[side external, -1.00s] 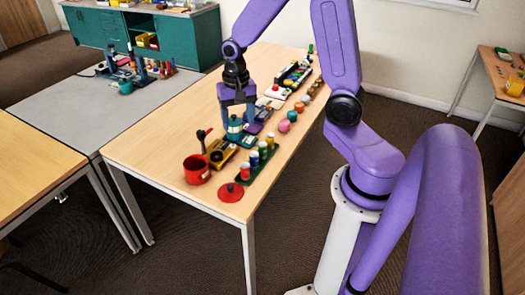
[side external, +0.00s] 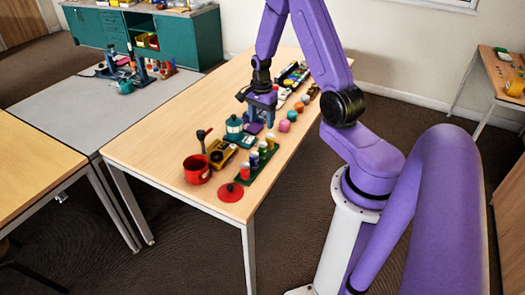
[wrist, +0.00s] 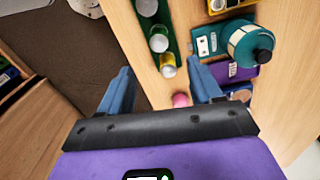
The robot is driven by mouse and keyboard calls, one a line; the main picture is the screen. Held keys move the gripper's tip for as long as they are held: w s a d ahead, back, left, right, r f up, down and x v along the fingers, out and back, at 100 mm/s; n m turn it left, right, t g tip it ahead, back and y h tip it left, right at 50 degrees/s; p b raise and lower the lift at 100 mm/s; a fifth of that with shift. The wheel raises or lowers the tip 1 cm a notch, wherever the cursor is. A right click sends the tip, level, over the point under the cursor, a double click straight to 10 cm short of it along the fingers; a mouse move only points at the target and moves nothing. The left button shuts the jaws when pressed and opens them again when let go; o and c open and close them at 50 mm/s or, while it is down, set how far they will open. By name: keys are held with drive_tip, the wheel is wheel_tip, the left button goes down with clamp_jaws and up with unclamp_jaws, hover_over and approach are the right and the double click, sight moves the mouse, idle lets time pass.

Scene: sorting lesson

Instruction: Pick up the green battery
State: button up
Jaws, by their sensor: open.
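A green rack (side external: 246,180) near the table's right edge holds a row of small upright cylinders that look like batteries. The green one (side external: 263,148) stands between a blue-and-white one (side external: 254,158) and a yellow one (side external: 270,141); a red one (side external: 245,171) is at the near end. In the wrist view the rack (wrist: 171,18) is at the top, with the yellow cylinder (wrist: 168,66) closest to my fingers. My gripper (side external: 260,122) points down, open and empty, beyond the rack's far end. It also shows in the wrist view (wrist: 160,75).
A teal lantern-like object (side external: 235,129) stands left of the rack, beside a yellow-and-black device (side external: 219,152). A red pot (side external: 197,169) and red disc (side external: 231,192) are at the near end. A pink ball (side external: 284,126) and several small items line the right edge. The table's left half is clear.

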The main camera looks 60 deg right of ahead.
sight(263, 144)
wheel_tip(263, 144, down, 8)
drive_tip(key=shift+f, duration=0.2)
drive_tip(key=shift+s+d+f, duration=0.1)
drive_tip(key=shift+s+f, duration=0.1)
drive_tip(key=shift+f, duration=1.65)
drive_tip(key=shift+w+f, duration=0.1)
drive_tip(key=shift+f, duration=0.7)
clamp_jaws()
drive_tip(key=shift+r, duration=5)
